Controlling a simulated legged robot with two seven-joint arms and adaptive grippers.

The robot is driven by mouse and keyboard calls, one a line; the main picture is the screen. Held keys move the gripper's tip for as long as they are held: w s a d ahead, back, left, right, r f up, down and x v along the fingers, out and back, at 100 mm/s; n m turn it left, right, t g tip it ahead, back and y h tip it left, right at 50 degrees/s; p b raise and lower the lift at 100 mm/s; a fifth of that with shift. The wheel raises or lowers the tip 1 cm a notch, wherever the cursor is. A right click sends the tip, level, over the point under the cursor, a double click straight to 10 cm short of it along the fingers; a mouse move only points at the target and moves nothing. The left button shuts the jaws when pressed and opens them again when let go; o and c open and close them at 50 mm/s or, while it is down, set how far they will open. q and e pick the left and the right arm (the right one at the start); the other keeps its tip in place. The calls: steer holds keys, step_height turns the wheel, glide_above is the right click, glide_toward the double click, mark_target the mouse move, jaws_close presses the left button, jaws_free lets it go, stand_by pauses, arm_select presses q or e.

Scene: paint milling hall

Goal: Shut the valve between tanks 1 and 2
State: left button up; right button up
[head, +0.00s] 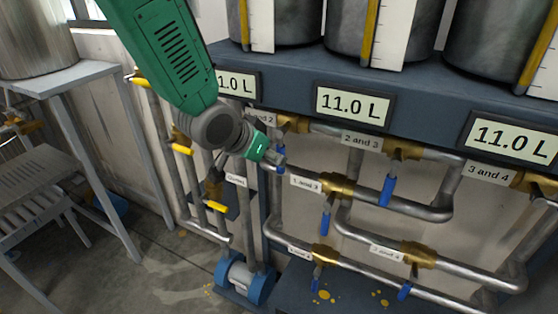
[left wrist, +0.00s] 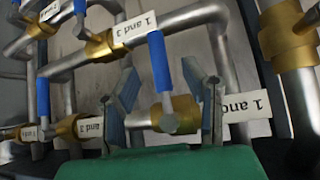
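The valve labelled "1 and 2" has a brass body (head: 293,124) under the tank shelf in the head view. My arm partly hides its label (head: 262,118). Its blue handle (head: 280,170) hangs down beside my left fingertips. My left gripper (head: 274,158) is open. In the left wrist view, the blue handle (left wrist: 159,60) stands between the two spread fingers of the gripper (left wrist: 167,82), roughly across the pipe. I cannot tell whether either finger touches it. The brass body (left wrist: 178,113) and upside-down label (left wrist: 243,105) show behind the fingers. My right gripper is not in view.
Neighbouring valves carry blue handles, such as "1 and 3" (head: 340,186) and "2 and 3" (head: 388,190). Grey pipes run close below. Displays (head: 353,104) reading 11.0 L line the shelf edge. A blue pump (head: 240,279) stands on the floor. A grey table (head: 70,78) stands left.

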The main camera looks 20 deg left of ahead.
arm_select(q)
steer(key=v, duration=0.6)
steer(key=shift+a, duration=0.15)
steer(key=s+f+n+g+b, duration=0.1)
steer(key=s+f+g+b, duration=0.2)
steer(key=f, duration=0.9)
steer(key=s+f+g+b, duration=0.1)
steer(key=s+f+b, duration=0.35)
steer(key=f, duration=0.85)
steer(key=s+a+f+n+g+y+b, duration=0.1)
steer(key=s+f+g+b, duration=0.3)
steer(key=s+f, duration=1.6)
steer(key=shift+s+a+y+b, duration=0.35)
steer(key=shift+a+y+b, duration=0.05)
steer(key=shift+a, duration=0.15)
